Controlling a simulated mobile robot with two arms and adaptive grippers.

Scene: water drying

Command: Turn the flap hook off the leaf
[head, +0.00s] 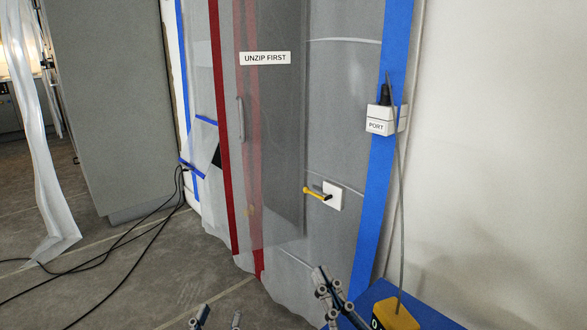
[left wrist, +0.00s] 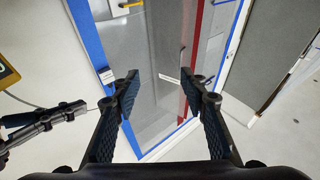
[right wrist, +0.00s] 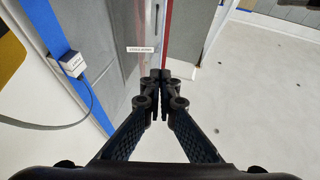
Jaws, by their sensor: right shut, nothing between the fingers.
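The flap hook looks like a yellow lever (head: 318,194) with a dark end on a white plate (head: 332,196), low on the clear sheeting in front of a grey leaf (head: 345,120). It points left, across the panel; whether it touches the leaf I cannot tell. A yellow lever (left wrist: 130,4) also shows at the top of the left wrist view. My left gripper (head: 217,321) is open and empty at the bottom of the head view, apart from the hook. My right gripper (head: 328,285) is shut and empty, below the hook and apart from it.
Red strips (head: 222,130) and an "UNZIP FIRST" label (head: 265,58) are on the sheeting. A white "PORT" box (head: 381,125) with a cable sits on blue tape. A yellow box (head: 395,315) stands on a blue surface at bottom right. Black cables (head: 130,240) lie on the left floor.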

